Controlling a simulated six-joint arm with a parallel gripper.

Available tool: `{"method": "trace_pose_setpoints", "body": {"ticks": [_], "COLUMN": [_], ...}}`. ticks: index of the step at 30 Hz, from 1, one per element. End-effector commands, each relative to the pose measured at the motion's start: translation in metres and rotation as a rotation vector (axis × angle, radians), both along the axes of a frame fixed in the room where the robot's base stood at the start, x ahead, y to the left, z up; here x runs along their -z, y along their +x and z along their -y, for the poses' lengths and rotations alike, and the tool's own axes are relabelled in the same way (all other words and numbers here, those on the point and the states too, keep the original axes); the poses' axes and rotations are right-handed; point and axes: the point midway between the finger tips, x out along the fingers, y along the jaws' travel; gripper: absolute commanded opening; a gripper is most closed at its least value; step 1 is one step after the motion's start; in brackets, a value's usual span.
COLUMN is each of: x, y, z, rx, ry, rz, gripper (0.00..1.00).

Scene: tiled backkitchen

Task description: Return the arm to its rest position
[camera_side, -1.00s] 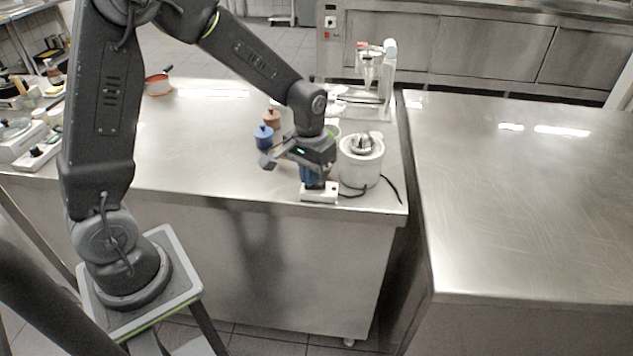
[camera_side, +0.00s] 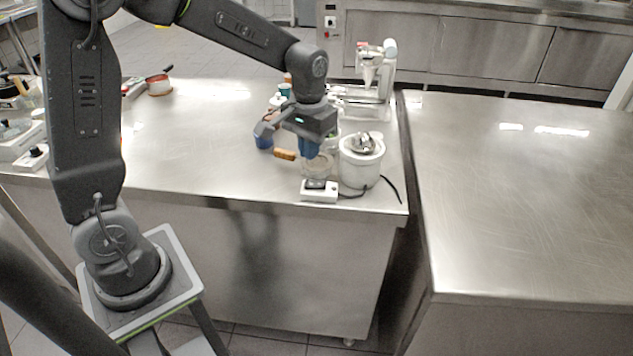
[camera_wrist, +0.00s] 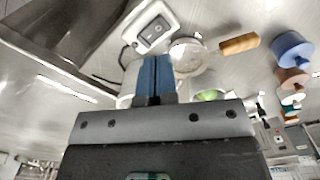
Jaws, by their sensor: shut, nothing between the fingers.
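My gripper (camera_side: 309,149) is above the left steel table, over a small round dish and just behind a white switch box (camera_side: 319,191). Its blue fingers are together, with nothing between them. In the wrist view the blue fingers (camera_wrist: 155,78) are side by side, and the switch box (camera_wrist: 152,28) with its dark rocker lies beyond their tips. The fingers appear clear of the box. My arm reaches across from the left, bent at the elbow.
A white heating pot (camera_side: 361,165) with a cable stands right of my gripper. A wooden handle (camera_side: 285,155) and a blue jar (camera_side: 264,139) lie to its left. A white stand (camera_side: 388,70) is behind. The right table (camera_side: 530,200) is bare.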

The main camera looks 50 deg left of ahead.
Motion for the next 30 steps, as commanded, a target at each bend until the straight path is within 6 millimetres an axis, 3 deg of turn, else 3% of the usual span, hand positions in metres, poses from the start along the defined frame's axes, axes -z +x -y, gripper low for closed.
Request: {"method": "trace_pose_setpoints", "body": {"ticks": [11, 14, 17, 24, 30], "x": [-0.004, -0.013, -0.033, -0.080, -0.096], "y": [-0.001, -0.007, -0.023, -0.087, -0.140], "z": [0.000, 0.003, 0.008, 0.026, 0.036], "rx": [0.001, 0.012, 0.037, 0.129, 0.202], "ry": [0.001, 0.002, 0.008, 0.029, 0.048], "rz": [0.002, 0.024, 0.076, 0.247, 0.383], "gripper": [0.00, 0.00, 0.00, 0.00, 0.00]}}
